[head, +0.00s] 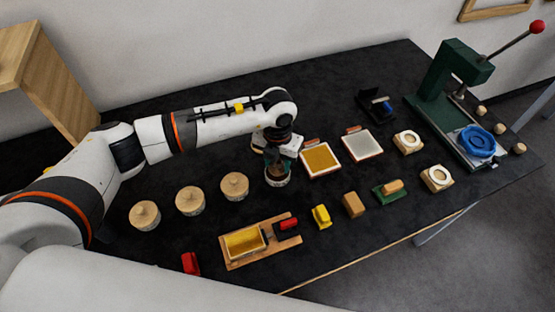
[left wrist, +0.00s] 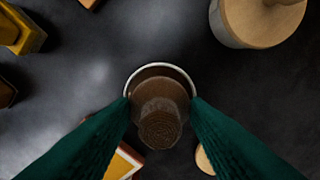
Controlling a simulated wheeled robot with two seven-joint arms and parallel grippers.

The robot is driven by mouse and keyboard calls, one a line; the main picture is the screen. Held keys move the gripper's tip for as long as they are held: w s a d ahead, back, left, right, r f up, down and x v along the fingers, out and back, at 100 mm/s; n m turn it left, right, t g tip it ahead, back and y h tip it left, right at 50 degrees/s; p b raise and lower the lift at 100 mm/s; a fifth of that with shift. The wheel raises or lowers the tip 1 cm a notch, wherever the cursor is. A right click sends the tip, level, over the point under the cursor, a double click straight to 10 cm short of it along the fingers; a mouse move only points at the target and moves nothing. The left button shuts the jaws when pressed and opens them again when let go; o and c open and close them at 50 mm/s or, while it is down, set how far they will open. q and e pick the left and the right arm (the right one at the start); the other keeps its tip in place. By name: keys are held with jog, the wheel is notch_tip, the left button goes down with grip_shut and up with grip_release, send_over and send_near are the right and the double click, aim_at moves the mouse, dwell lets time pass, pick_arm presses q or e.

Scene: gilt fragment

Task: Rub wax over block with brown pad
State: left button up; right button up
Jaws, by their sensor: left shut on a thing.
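My left gripper (head: 278,160) points down over a small round pot (head: 277,181). In the left wrist view its green fingers (left wrist: 160,108) are closed about a round brown pad with a stubby cylindrical handle (left wrist: 160,125). The pad is in or just above the light-rimmed pot (left wrist: 134,78); I cannot tell whether it touches the bottom. A yellow block (head: 244,241) lies in a wooden holder (head: 236,263) at the front, apart from the gripper. My right gripper is not in view.
Several lidded wooden pots (head: 190,201) stand left of the gripper. A yellow framed tray (head: 321,158) and a white one (head: 362,144) lie to the right. A yellow tool (head: 322,216) and a brown block (head: 353,205) are in front. A green press (head: 445,80) stands far right.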

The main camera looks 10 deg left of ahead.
pick_arm(q)
jog(key=shift+f+b, duration=0.45)
jog(key=shift+f, duration=0.1)
jog(key=shift+s, duration=0.1)
dwell(1.6)
jog(key=shift+r+p, duration=1.9)
jog(key=shift+r, duration=1.65)
